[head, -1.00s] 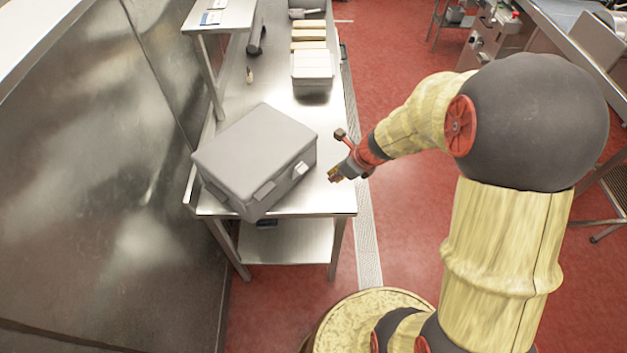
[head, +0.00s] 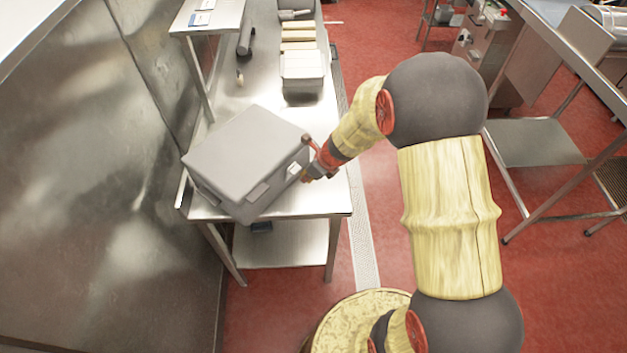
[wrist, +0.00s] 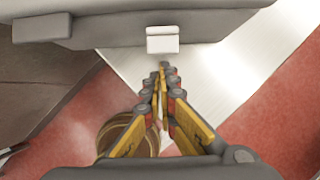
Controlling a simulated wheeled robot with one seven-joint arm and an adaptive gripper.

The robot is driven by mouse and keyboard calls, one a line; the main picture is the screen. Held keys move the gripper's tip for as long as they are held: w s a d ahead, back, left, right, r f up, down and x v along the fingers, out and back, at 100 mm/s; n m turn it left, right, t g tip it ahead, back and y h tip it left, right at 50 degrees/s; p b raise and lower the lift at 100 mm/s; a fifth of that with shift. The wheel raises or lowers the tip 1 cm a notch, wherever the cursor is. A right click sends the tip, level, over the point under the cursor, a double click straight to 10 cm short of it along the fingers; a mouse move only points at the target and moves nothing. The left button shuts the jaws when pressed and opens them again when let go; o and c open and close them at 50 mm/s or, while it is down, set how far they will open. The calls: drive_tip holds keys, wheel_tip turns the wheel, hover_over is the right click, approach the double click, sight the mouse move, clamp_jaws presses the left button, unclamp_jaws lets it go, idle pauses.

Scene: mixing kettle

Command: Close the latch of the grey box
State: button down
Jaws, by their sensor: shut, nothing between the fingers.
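The grey box (head: 245,150) sits closed and turned at an angle on the steel table, near its front end. Its light latch (head: 293,169) is on the side facing my gripper, and a grey latch (head: 258,193) is on the same side further left. In the wrist view the light latch (wrist: 162,40) is straight ahead of the fingertips, with a grey latch (wrist: 42,27) to the left. My gripper (head: 306,178) is shut and empty, close beside the light latch. In the wrist view the gripper (wrist: 164,68) points at it; I cannot tell if they touch.
The steel table (head: 318,203) has a bare strip right of the box. Behind stand a light grey container (head: 302,72) and a small bottle (head: 240,78). A raised shelf (head: 208,18) is at the back left. A metal wall panel (head: 90,170) stands left.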

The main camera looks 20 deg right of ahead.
drive_tip(key=shift+w+a, duration=0.1)
drive_tip(key=shift+r+p, duration=0.1)
drive_tip(key=shift+p, duration=0.2)
drive_tip(key=p, duration=0.2)
drive_tip(key=r+p, duration=0.1)
drive_tip(key=p, duration=0.2)
drive_tip(key=shift+w+a+g, duration=0.15)
drive_tip(key=shift+w+g, duration=0.15)
drive_tip(key=p, duration=0.3)
drive_tip(key=shift+w+a+r+h+p, duration=0.1)
drive_tip(key=shift+w+h+p, duration=0.05)
drive_tip(key=shift+h+p, duration=0.2)
drive_tip(key=shift+w+a+r+g+p, duration=0.25)
drive_tip(key=shift+w+p, duration=0.25)
drive_tip(key=shift+p, duration=0.65)
